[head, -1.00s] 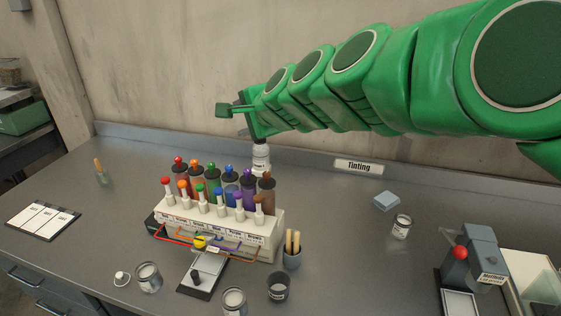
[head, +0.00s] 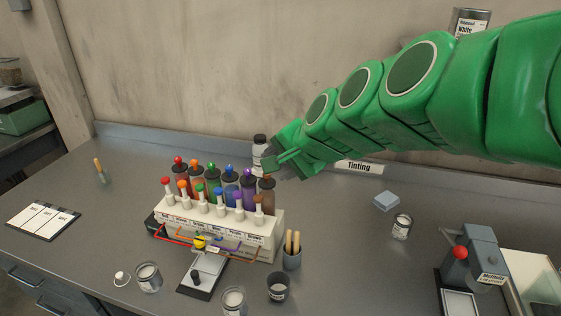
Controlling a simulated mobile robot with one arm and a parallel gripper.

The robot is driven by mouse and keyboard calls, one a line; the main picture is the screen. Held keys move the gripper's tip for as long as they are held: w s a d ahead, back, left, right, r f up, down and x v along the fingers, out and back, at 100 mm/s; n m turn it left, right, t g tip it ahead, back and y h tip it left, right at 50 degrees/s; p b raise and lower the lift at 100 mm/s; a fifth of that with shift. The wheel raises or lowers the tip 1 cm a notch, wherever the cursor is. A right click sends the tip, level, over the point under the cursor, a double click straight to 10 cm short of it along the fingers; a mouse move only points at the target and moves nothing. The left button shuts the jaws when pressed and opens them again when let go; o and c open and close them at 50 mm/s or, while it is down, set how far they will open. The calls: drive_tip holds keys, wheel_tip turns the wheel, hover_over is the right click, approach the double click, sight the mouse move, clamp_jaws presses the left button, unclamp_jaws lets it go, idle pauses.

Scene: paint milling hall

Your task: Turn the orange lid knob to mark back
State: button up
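The tinting rack (head: 262,238) stands on the grey bench, with a back row of canisters topped by coloured knobs and a front row of coloured-tipped nozzles. The orange lid knob (head: 194,164) sits on the orange canister (head: 196,183), second from the left, between the red and green ones. Any marks around it are too small to read. My gripper (head: 270,166) is above and behind the rack's right end, near the purple and brown canisters, right of the orange knob and apart from it. Its fingers are seen edge-on, so their gap is unclear.
A blue block (head: 386,201) lies to the right. The bench's left middle is mostly clear.

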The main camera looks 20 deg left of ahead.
idle(0.5)
drive_tip(key=w+a+r+h, duration=0.2)
drive_tip(key=w+r, duration=0.1)
drive_tip(key=w, duration=0.5)
drive_tip(key=n+g+h, duration=0.1)
drive_tip(key=n+h, duration=0.4)
drive_tip(key=n, duration=0.1)
approach(194, 161)
drive_tip(key=f, duration=0.1)
drive_tip(key=x, duration=0.8)
drive_tip(key=shift+w+a, duration=0.1)
drive_tip(key=shift+w, duration=0.1)
drive_tip(key=shift+r, duration=0.1)
clamp_jaws()
